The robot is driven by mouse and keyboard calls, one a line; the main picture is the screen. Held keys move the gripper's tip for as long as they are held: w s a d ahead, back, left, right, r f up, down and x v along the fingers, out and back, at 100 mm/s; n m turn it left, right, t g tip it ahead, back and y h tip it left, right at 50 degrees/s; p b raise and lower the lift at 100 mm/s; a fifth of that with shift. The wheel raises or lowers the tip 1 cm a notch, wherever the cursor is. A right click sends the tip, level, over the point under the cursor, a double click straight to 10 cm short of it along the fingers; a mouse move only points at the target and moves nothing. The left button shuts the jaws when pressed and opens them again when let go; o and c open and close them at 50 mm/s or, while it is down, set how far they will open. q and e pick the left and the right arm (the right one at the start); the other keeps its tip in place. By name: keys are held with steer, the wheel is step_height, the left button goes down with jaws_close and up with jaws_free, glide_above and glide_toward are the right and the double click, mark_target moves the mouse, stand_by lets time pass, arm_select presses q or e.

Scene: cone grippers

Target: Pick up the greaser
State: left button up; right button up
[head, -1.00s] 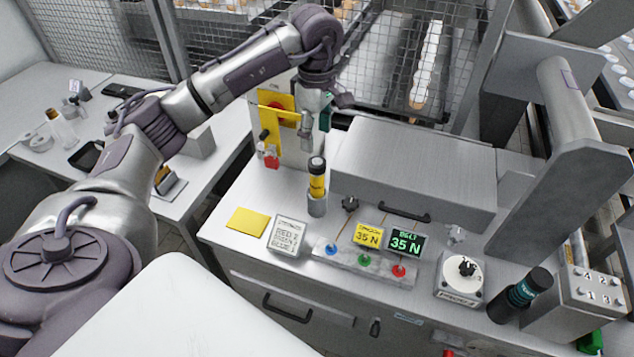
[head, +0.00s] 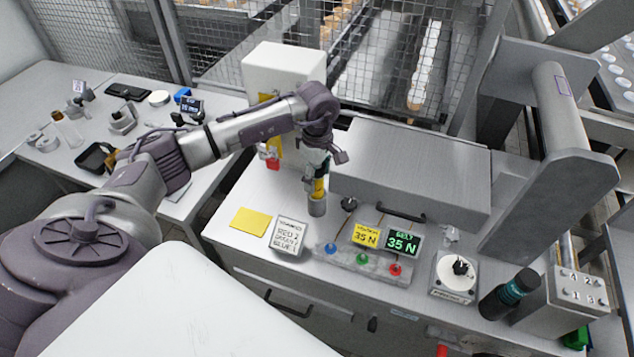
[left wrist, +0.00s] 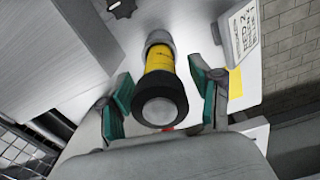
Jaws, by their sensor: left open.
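The greaser is a yellow cylinder (head: 319,187) with a black end, standing upright in a grey cup (head: 317,206) on the workbench. In the left wrist view the greaser (left wrist: 158,68) lies between the two teal-padded fingers of my left gripper (left wrist: 161,80). The fingers are open, with a gap visible on both sides of the greaser. My right gripper is not in view.
A large grey box (head: 415,170) stands right of the greaser. A white cabinet (head: 282,72) stands behind it. A yellow pad (head: 250,222), a label block (head: 289,236) and a button panel (head: 365,262) lie in front.

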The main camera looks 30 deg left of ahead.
arm_select(q)
jaws_close()
stand_by(0.3)
